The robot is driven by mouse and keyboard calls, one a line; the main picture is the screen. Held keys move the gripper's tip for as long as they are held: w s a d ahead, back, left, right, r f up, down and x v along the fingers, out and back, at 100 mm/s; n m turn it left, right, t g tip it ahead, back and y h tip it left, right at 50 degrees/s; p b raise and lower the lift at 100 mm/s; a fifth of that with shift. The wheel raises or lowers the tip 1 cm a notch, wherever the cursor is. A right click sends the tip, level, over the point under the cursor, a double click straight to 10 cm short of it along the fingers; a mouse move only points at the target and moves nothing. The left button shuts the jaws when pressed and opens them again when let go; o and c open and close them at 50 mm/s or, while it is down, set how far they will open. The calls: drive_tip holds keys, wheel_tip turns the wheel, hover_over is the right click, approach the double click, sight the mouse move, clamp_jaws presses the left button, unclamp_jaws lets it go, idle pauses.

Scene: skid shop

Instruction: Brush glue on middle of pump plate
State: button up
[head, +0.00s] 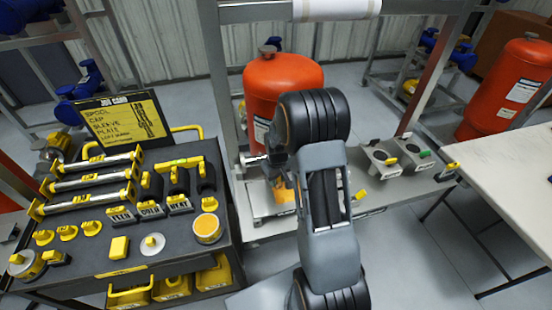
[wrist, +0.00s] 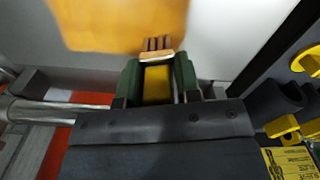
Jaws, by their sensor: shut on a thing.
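In the wrist view my gripper (wrist: 157,72) has its green fingers shut on the yellow handle of a brush (wrist: 157,86). The brush's tan bristles (wrist: 157,44) point at the near edge of an orange-yellow patch (wrist: 118,20) on a pale plate (wrist: 225,38). I cannot tell whether the bristles touch it. In the head view the pump plate (head: 258,208) lies on the bench below the red tank, and an orange patch (head: 284,198) shows on it. My arm hides much of the plate and my gripper there. A round pot with an orange top (head: 208,229) stands on the cart.
The red tank (head: 280,85) stands close behind the plate, with a metal fitting (head: 252,160) beside my arm. The dark cart (head: 160,272) at left carries several yellow tools and a job card (head: 120,120). Grey holders (head: 393,158) sit right of my arm.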

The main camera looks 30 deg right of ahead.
drive_tip(key=shift+w, duration=0.25)
drive_tip(key=r+p, duration=0.2)
drive_tip(key=r, duration=0.1)
drive_tip(key=r+p, duration=0.1)
drive_tip(key=r, duration=0.1)
drive_tip(key=shift+w+d, duration=0.15)
drive_tip(key=shift+w, duration=0.2)
drive_tip(key=shift+r+p, duration=0.95)
drive_tip(key=shift+r, duration=0.65)
drive_tip(key=shift+s, duration=0.1)
